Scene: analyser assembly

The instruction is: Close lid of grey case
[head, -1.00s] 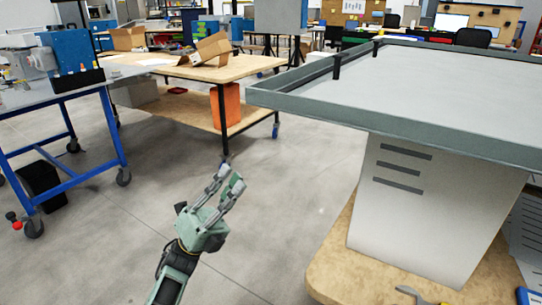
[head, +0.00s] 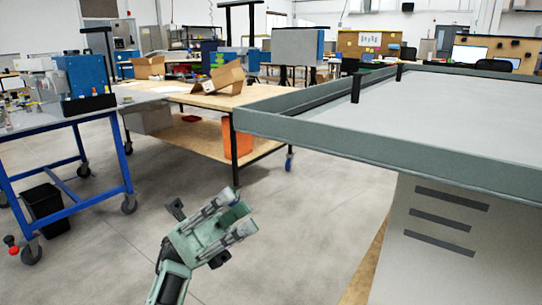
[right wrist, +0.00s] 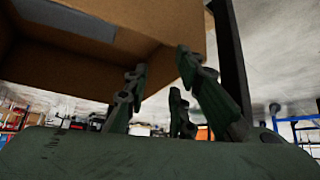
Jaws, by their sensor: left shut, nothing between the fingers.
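The grey case (head: 432,235) stands at the right in the head view, its pale body marked by dark slots. A wide grey-green rimmed panel (head: 390,150), which looks like its lid, lies out nearly level above the body with its pale inner face up. Its hinge side is out of sight. My left gripper (head: 240,212) is shut and empty, below and left of the panel's near left corner, apart from it. My right gripper (right wrist: 165,95) shows only in the right wrist view, its fingers spread with nothing between them; the case cannot be made out there.
A wooden workbench (head: 250,101) with an open cardboard box (head: 222,80) stands behind. A blue-framed cart (head: 75,195) is at the left, with a black bin (head: 45,207). Brown board surfaces (right wrist: 80,70) are close to my right gripper. Grey floor around my left gripper is clear.

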